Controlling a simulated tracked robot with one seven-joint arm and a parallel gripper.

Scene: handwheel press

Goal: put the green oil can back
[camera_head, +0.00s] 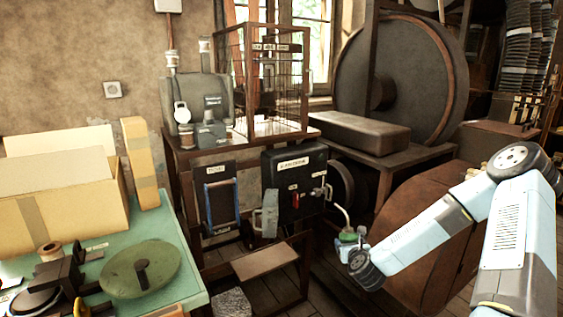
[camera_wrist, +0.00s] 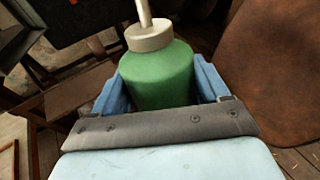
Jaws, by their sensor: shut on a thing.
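The green oil can (camera_wrist: 158,75) has a green body, a pale collar and a pale spout. It fills the middle of the wrist view, upright there. My gripper (camera_wrist: 165,90) is shut on it, with a blue finger on each side of the body. In the head view the oil can (camera_head: 348,236) is small, at the end of my arm, with its thin spout leaning up to the left. My gripper (camera_head: 350,250) is at its lower part there, partly hidden by my wrist. The can is in front of the brown rounded drum and right of the black box.
A green table (camera_head: 190,270) at left holds an open cardboard box (camera_head: 60,205), a green disc (camera_head: 140,268) and small parts. A black box (camera_head: 294,180) with a red-handled valve hangs below the bench with the wire cage (camera_head: 262,80). A brown drum (camera_head: 425,225) is close to my arm.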

